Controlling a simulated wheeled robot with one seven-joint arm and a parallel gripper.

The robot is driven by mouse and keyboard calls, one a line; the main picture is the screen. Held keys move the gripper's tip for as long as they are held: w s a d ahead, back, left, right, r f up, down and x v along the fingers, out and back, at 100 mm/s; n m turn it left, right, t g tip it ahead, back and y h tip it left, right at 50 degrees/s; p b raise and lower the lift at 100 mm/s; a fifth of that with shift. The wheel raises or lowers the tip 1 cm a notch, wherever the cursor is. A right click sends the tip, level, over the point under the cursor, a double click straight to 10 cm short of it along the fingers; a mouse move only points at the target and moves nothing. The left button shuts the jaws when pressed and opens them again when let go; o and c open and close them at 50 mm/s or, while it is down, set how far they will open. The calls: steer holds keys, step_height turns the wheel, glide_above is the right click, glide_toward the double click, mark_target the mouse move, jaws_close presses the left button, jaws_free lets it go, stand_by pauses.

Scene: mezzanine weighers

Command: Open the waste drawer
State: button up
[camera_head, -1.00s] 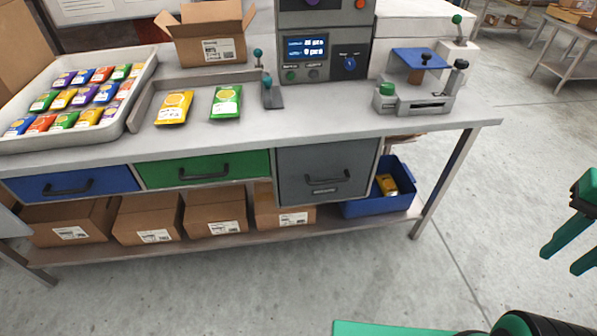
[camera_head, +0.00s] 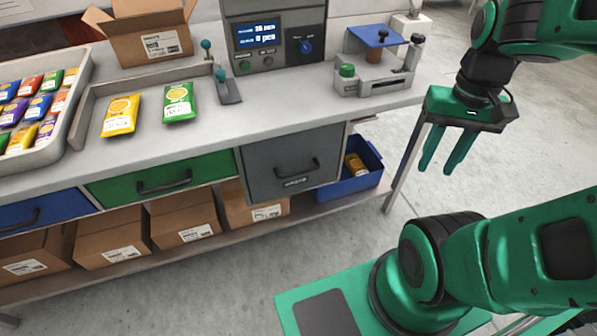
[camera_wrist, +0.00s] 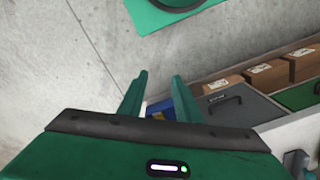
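The grey drawer (camera_head: 265,172) hangs under the bench at the right end of the drawer row and looks shut. It has a dark bar handle (camera_head: 297,168) with a small label below, too small to read surely. My gripper (camera_head: 437,172) is right of the drawer, beyond the bench's right end, empty, with its two green fingers apart and pointing down. In the wrist view the grey drawer (camera_wrist: 238,106) shows to the right of my gripper (camera_wrist: 159,76), with a clear gap between them.
A green drawer (camera_head: 160,178) and a blue drawer (camera_head: 40,212) are to the left. A blue bin (camera_head: 352,184) with a yellow packet sits on the lower shelf, right of the grey drawer. Cardboard boxes (camera_head: 185,215) line that shelf. A bench leg (camera_head: 405,165) stands near my gripper.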

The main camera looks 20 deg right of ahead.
steer(key=m+t+y, duration=0.4)
steer(key=t+y, duration=0.1)
steer(key=y, duration=1)
glide_toward(307, 171)
steer(key=a, duration=0.2)
steer(key=x, duration=1)
steer(key=shift+w+a+f, duration=0.2)
steer(key=shift+w+f, duration=0.1)
steer(key=shift+w, duration=0.1)
steer(key=shift+c, duration=0.7)
